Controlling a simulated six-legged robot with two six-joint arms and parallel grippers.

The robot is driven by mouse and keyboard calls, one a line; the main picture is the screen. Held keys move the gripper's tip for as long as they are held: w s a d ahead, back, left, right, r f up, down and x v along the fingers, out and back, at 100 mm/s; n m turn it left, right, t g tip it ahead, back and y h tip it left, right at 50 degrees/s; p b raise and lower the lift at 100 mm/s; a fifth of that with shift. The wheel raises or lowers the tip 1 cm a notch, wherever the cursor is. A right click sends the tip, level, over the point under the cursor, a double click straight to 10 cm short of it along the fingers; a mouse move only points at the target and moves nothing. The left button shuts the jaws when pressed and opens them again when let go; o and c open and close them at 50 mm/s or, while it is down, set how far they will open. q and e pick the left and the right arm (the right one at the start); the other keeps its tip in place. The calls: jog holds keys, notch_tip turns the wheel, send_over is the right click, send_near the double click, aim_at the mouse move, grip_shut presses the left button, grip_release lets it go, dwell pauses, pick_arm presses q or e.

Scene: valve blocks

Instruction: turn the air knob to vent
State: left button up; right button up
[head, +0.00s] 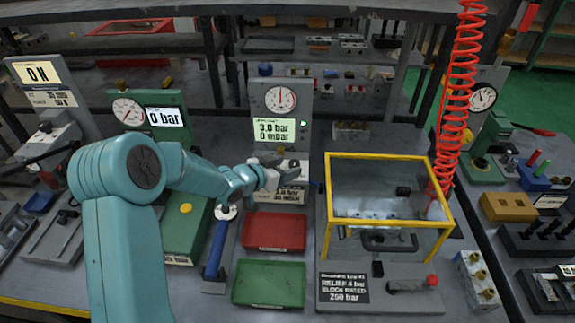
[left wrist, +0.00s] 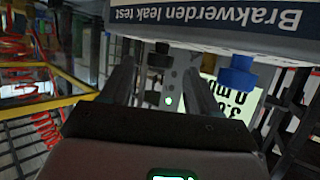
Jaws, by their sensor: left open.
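The leak test station (head: 280,98) stands at the back centre with a round gauge and a display reading 3.0 bar and 0 mbar. My left gripper (head: 288,168) is in front of its lower part and hides some of it. In the left wrist view the picture is upside down, and the open left gripper (left wrist: 160,78) points at the station's front. A dark knob (left wrist: 160,57) shows between the fingers, with no clear contact. A blue knob (left wrist: 238,74) sits to the right of the fingers. I cannot tell which is the air knob or read its setting. My right gripper is out of view.
A red tray (head: 275,232) and a green tray (head: 268,284) lie below the gripper. A yellow-framed clear box (head: 388,158) stands to the right. A green gauge block (head: 150,115) stands to the left. A coiled red hose (head: 460,90) hangs at the right.

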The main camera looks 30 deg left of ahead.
pick_arm(q)
jog(key=shift+w+d+f, duration=0.15)
jog(key=shift+w+f, duration=0.1)
jog(key=shift+w, duration=0.4)
